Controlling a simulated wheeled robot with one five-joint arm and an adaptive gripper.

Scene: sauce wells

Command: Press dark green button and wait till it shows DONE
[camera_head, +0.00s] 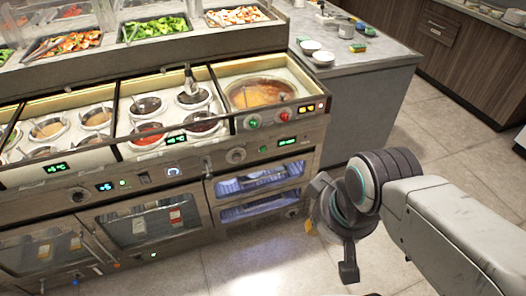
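A round green button (253,121) sits on the front panel of the counter's right-hand section, below a well of orange-brown sauce (262,93). A red button (283,115) is to its right. A small dark display (307,108) with lit orange marks is further right; its text is too small to read. My gripper (326,229) is in front of the counter, to the right of and below the green button and apart from it. Its fingers look spread, with nothing seen between them.
Lower green display (287,142), knob (236,156) and lit glass drawers (262,180) are on the counter front. Sauce cups (148,106) fill the wells to the left. A grey side counter (372,62) stands behind my arm. The tiled floor (440,130) is clear at right.

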